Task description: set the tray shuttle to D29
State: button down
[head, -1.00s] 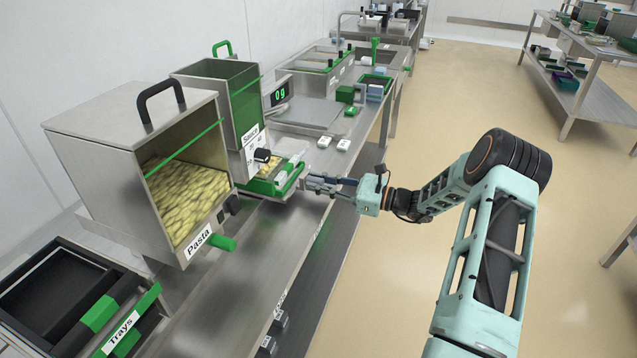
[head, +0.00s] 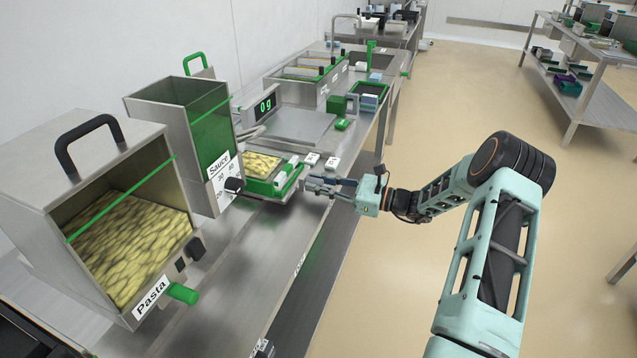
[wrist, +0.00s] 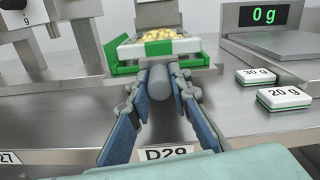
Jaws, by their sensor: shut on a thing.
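The tray shuttle is a green carriage (head: 266,187) on the bench rail, past the sauce dispenser. It carries a tray of pasta (head: 262,165), which also shows in the wrist view (wrist: 160,36). My gripper (head: 312,185) is shut on the shuttle's grey round handle (wrist: 160,83), with one finger on each side in the wrist view (wrist: 161,88). The D29 label (wrist: 168,153) is on the bench's front edge, almost straight below the handle in the wrist view. A label ending in 27 (wrist: 9,158) is farther left. The rail under the shuttle is partly hidden.
The pasta dispenser (head: 100,165) and sauce dispenser (head: 180,107) stand left of the shuttle. A scale reading 0 g (head: 265,104) and the 30 g (wrist: 258,77) and 20 g (wrist: 285,98) weights are to its right. The aisle floor is clear.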

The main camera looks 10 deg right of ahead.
jog(key=shift+w+d, duration=0.2)
jog(key=shift+d, duration=0.05)
jog(key=c, duration=1.8)
grip_release()
jog(key=shift+o, duration=0.2)
jog(key=v, duration=1.2)
jog(key=shift+a, duration=0.1)
